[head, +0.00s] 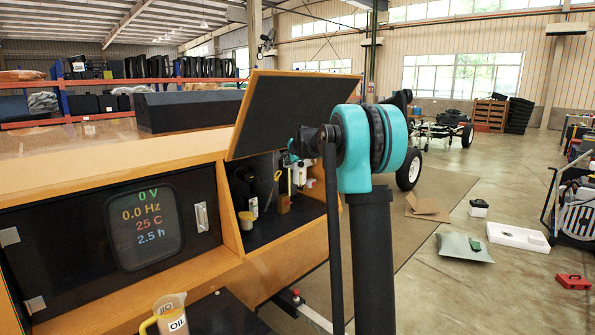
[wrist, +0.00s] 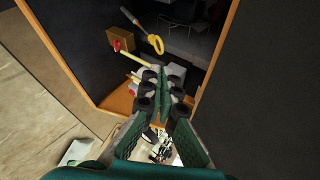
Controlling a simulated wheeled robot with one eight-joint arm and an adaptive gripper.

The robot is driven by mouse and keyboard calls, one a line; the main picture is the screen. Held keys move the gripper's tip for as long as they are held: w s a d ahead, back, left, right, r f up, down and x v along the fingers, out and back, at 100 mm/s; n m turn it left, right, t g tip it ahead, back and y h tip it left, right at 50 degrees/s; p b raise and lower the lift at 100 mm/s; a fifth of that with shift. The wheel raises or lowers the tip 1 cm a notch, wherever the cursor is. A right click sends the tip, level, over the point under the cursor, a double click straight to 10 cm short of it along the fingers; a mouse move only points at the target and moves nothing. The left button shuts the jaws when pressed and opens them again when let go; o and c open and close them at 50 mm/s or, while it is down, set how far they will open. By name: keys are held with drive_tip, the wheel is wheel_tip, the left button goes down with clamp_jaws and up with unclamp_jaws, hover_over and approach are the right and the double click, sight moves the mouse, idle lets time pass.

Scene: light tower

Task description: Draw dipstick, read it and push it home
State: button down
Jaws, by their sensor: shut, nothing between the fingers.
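The dipstick's yellow ring handle (wrist: 154,45) shows in the wrist view inside the open engine compartment, with a dark rod running up and left from it. In the head view a small yellow ring (head: 277,176) shows in the compartment. My gripper (wrist: 172,78) is shut and empty; its fingertips point into the compartment, just below the ring in the wrist view and apart from it. In the head view the gripper is mostly hidden behind my arm and the raised door. The dipstick's lower end and marks cannot be made out.
The raised door panel (head: 291,116) hangs above the compartment, close to my arm. A display panel (head: 148,225) reads 0 V. A labelled jug (head: 172,317) stands in front. In the wrist view, a yellow block (wrist: 120,37) with a red part and pale rod lies beside the ring.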

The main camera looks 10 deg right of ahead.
drive_tip(key=x, duration=1.4)
drive_tip(key=shift+w+d+r, duration=0.2)
drive_tip(key=shift+w+d, duration=0.15)
drive_tip(key=shift+w, duration=0.05)
drive_tip(key=w+a+f, duration=0.2)
drive_tip(key=w+f, duration=0.1)
drive_tip(key=f, duration=0.6)
drive_tip(key=shift+w+a+f, duration=0.3)
drive_tip(key=shift+a+f, duration=0.05)
drive_tip(key=shift+f, duration=0.05)
